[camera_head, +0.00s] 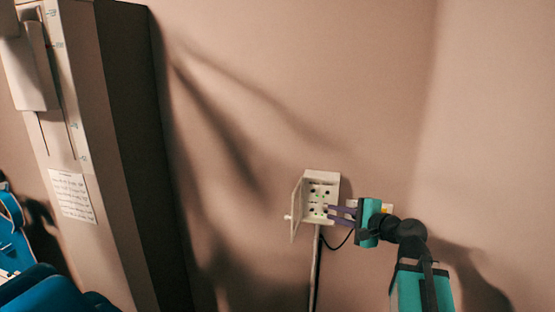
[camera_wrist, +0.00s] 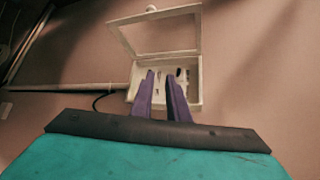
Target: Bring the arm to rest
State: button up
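My gripper (camera_head: 329,213) has two purple fingers and a teal body. It reaches left along the wall, with its fingertips in front of a small white wall box (camera_head: 308,176). In the wrist view the fingers of my gripper (camera_wrist: 160,77) stand apart with a gap between them, and I see nothing held. The box (camera_wrist: 198,85) lies just beyond the tips there; whether they touch it I cannot tell. Its framed door (camera_head: 296,208) is swung open, and the door (camera_wrist: 122,38) also shows in the wrist view. Sockets or holes show inside the box; the fingers hide part.
A pale conduit (camera_head: 314,270) and a black cable (camera_head: 338,244) run down from the box. A tall cabinet-like column (camera_head: 105,130) with a paper note stands at the left. Blue furniture (camera_head: 50,292) is at the lower left. The wall above the box is bare.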

jog(key=s+a+f+g+b, duration=0.15)
jog(key=a+f, duration=0.25)
jog(key=f, duration=0.8)
jog(key=s+a+f+n+g+b, duration=0.1)
jog(key=s+a+f+g, duration=0.2)
jog(key=f, duration=0.8)
jog(key=s+a+f+g+b, duration=0.1)
jog(key=s+a+f+g, duration=0.2)
jog(key=f, duration=0.9)
jog(key=s+a+f+n+g+h+b, duration=0.1)
jog(key=s+f+n+g+h, duration=0.2)
jog(key=s+f, duration=1)
jog(key=s+a+f+n+g+b, duration=0.1)
jog(key=s+a+f+n+g, duration=0.2)
jog(key=s+f, duration=1.05)
jog(key=s+d+f+n+g+h, duration=0.4)
jog(key=s+d+f+n+g, duration=0.1)
jog(key=s+d+f+n, duration=0.2)
jog(key=s+d+n, duration=0.1)
jog(key=s+d, duration=0.1)
jog(key=s, duration=0.1)
jog(key=shift+d+h+b, duration=0.25)
jog(key=shift+h+b, duration=0.15)
jog(key=shift+s, duration=0.1)
